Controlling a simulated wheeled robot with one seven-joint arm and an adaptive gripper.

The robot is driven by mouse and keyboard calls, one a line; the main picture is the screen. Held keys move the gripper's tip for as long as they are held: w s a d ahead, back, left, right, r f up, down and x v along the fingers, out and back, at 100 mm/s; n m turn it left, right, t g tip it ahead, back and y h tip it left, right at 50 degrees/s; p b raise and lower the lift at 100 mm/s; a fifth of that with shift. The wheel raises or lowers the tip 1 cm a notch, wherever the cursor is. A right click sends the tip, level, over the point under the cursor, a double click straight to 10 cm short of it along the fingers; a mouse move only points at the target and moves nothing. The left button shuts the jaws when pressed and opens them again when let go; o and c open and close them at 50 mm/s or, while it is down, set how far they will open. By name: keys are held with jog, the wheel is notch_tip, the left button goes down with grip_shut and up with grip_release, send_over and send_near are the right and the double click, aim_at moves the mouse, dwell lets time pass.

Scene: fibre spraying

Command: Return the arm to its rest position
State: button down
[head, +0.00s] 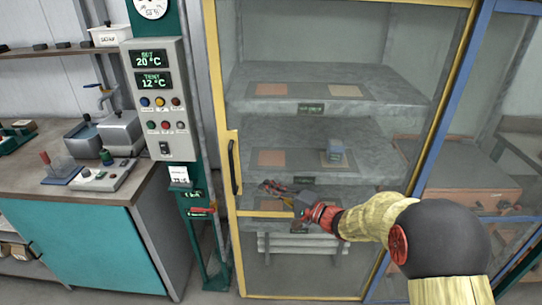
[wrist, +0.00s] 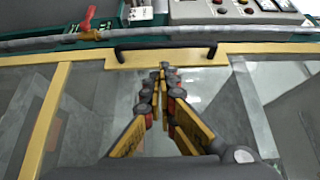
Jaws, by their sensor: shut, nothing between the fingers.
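My gripper (head: 268,186) is shut and empty in the head view, in front of the glazed cabinet door with the yellow frame (head: 217,120). It is at the height of the lower shelf, a little right of the black door handle (head: 234,167). In the wrist view my gripper (wrist: 163,70) has its fingertips together, pointing toward the yellow plate below the black handle (wrist: 165,47). I cannot tell whether the fingertips touch the door. My arm reaches in from the lower right of the head view.
Behind the glass, shelves carry orange and pale square pads, and a blue-grey block (head: 336,148) sits on the middle shelf. A control panel (head: 160,100) stands left of the door, with a red-handled valve (head: 202,211) below. A workbench (head: 75,190) holds equipment at far left.

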jog(key=s+a+f+g+h, duration=0.1)
jog(key=s+a+f+g, duration=0.1)
jog(key=s+f+g, duration=0.35)
jog(key=s+d+f+n+g+h, duration=0.1)
jog(key=s+d+g+h, duration=0.15)
jog(key=s, duration=0.55)
jog(key=s+d+f+n+g+h, duration=0.1)
jog(key=s+d+h, duration=0.15)
jog(key=s, duration=0.65)
jog(key=s+d+r+n+t+h+p, duration=0.2)
jog(key=s+d+r+h, duration=0.4)
jog(key=d, duration=0.5)
jog(key=s+d+r+n+t+h+p, duration=0.1)
jog(key=s+d+r+n+h, duration=0.15)
jog(key=s+d+r, duration=0.65)
jog(key=d+r, duration=0.1)
jog(key=d+r+t+p, duration=0.1)
jog(key=d+r+t+h, duration=0.1)
jog(key=shift+s+r, duration=0.1)
jog(key=shift+s, duration=0.2)
